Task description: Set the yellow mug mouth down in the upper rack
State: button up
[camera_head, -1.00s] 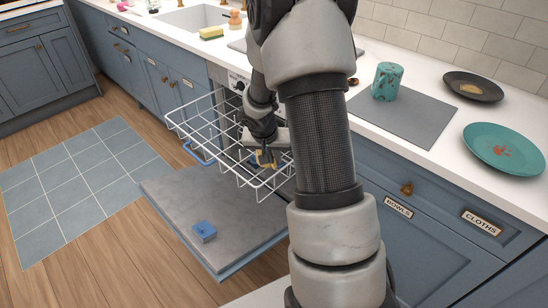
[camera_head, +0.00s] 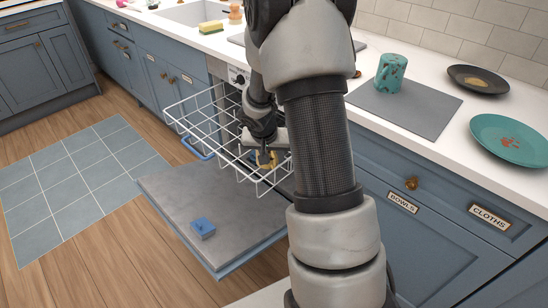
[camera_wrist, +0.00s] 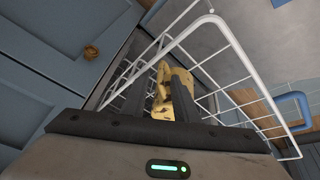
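The yellow mug (camera_head: 267,159), with brown smears, is at the near right part of the white wire rack (camera_head: 196,116). In the wrist view the mug (camera_wrist: 161,92) shows between and behind the two dark fingers of my gripper (camera_wrist: 159,92), and part of it shows right of the right finger. The fingers stand apart; whether they press on the mug cannot be told. In the head view my gripper (camera_head: 264,142) is low over the rack, just above the mug. The mug's mouth and the contact with the wires are hidden.
The open grey door (camera_head: 205,205) lies below the rack, with a blue block (camera_head: 202,228) on it. A teal spotted cup (camera_head: 390,73) stands on a grey mat (camera_head: 425,112). A dark plate (camera_head: 462,76) and a teal plate (camera_head: 500,150) lie right on the counter.

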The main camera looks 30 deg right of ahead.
jog(key=shift+s+d, duration=0.15)
jog(key=p+v, duration=0.5)
jog(key=v, duration=1.2)
jog(key=shift+a+r, duration=0.15)
jog(key=shift+a, duration=0.1)
jog(key=shift+r, duration=0.1)
jog(key=s+a+r+n+t+y, duration=0.1)
jog(key=s+a+r+n+y, duration=0.15)
jog(key=s+a+r, duration=0.45)
jog(key=s+a+r+n+t+y, duration=0.1)
jog(key=s+a+r+n+t, duration=0.2)
jog(key=s+r, duration=0.75)
notch_tip(320, 180, up, 20)
jog(key=s+n+g+p, duration=0.1)
jog(key=s+p, duration=0.1)
jog(key=p, duration=2)
jog(key=shift+s+a, duration=0.25)
jog(key=shift+s, duration=0.1)
